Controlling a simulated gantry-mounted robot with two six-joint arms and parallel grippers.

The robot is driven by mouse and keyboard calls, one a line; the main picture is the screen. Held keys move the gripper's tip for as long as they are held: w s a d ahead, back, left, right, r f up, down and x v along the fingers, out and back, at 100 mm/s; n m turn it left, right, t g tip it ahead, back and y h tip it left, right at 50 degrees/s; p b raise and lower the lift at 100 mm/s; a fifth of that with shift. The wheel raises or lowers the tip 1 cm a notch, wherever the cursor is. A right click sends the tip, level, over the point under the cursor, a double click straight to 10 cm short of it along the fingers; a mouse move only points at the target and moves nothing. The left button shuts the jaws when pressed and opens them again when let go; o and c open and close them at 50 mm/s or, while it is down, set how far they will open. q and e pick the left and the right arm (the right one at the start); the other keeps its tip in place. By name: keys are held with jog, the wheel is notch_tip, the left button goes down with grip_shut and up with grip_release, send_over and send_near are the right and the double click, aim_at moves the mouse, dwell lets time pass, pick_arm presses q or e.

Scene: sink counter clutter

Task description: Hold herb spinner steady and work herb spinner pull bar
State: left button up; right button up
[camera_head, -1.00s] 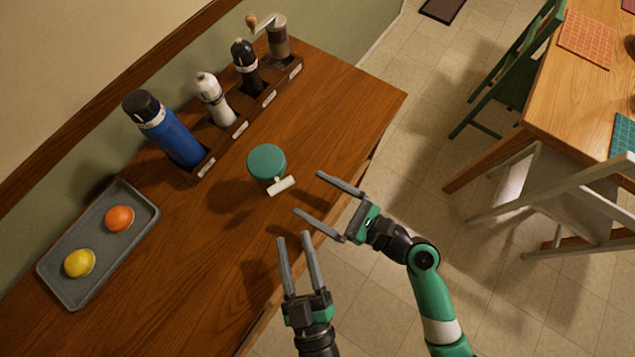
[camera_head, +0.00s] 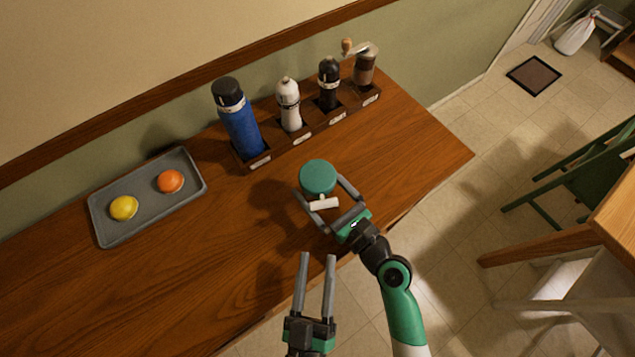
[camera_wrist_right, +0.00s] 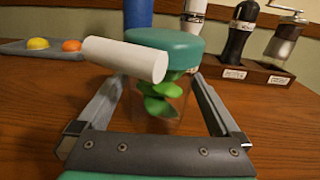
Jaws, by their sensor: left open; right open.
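The herb spinner (camera_head: 318,177) stands upright on the wooden counter, with a green lid and a clear body holding green leaves, seen in the right wrist view (camera_wrist_right: 165,45). Its white pull bar (camera_head: 323,204) sticks out at the front toward my right gripper. The bar also shows large in the right wrist view (camera_wrist_right: 125,58). My right gripper (camera_head: 322,188) is open, with its fingers on either side of the spinner's body; whether they touch it I cannot tell. My left gripper (camera_head: 318,256) is open and empty, in front of the spinner near the counter's front edge.
A wooden rack (camera_head: 262,161) behind the spinner holds a blue bottle (camera_head: 239,122), a white mill (camera_head: 289,103), a black mill (camera_head: 328,84) and a hand grinder (camera_head: 365,68). A grey tray (camera_head: 150,219) with a lemon and an orange lies at left. Counter between is clear.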

jog(key=shift+w+a, duration=0.2)
jog(key=shift+c, duration=0.3)
